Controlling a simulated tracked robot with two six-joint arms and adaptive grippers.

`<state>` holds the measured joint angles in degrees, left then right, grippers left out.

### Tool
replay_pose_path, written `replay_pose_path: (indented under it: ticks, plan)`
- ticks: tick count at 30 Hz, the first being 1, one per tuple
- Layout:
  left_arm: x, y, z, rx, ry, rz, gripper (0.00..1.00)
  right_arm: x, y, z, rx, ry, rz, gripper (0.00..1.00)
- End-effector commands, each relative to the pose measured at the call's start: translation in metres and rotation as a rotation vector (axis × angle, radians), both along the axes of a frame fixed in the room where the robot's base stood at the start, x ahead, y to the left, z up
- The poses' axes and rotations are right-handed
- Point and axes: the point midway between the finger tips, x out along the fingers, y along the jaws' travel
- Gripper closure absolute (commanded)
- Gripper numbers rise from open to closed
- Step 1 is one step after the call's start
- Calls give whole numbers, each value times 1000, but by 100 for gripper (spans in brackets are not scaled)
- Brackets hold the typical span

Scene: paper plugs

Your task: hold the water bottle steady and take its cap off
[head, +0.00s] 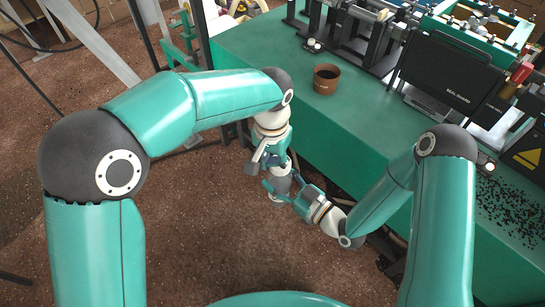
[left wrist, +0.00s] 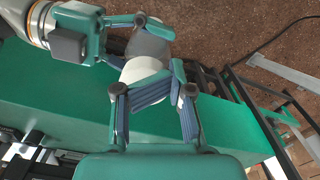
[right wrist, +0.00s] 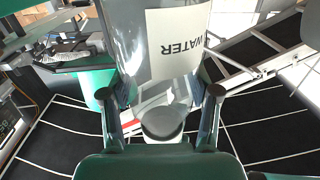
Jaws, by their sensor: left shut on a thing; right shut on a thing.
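The water bottle (head: 281,184) is a grey, see-through cylinder, held off the table in front of its near edge in the head view. In the right wrist view the clear bottle (right wrist: 155,45) shows its white WATER label. My right gripper (head: 281,190) is shut on the bottle's body from the right. My left gripper (head: 272,158) is above it, shut on the bottle's top end. In the left wrist view a pale, round cap (left wrist: 143,70) sits between the left fingers, with the right gripper beyond. Whether the cap is still seated on the bottle is hidden.
The green table (head: 345,135) lies behind the grippers. A brown pot (head: 326,79) stands on it, with black cases (head: 447,75) and machinery farther back. Small black bits (head: 510,208) are scattered at the right. Brown floor (head: 215,225) is open below the grippers.

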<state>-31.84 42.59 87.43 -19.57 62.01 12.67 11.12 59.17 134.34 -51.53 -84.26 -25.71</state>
Motion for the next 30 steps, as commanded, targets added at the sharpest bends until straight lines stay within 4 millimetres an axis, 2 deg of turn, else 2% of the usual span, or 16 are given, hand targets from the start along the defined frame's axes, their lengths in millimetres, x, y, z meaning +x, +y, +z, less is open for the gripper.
replay_pose_path:
  ticks: [12,24,27,30]
  plan:
    - [-12,-10,1,-5,-5,915,100,-1,2,0,-1,0,6,100]
    - [-13,-24,1,-9,-5,1795,100,-2,2,0,-1,-1,8,100]
    - [-11,-26,2,-12,-5,1951,100,-2,2,0,-1,-1,9,100]
    - [-10,-27,2,-13,-6,2036,100,-2,3,0,-1,-1,10,100]
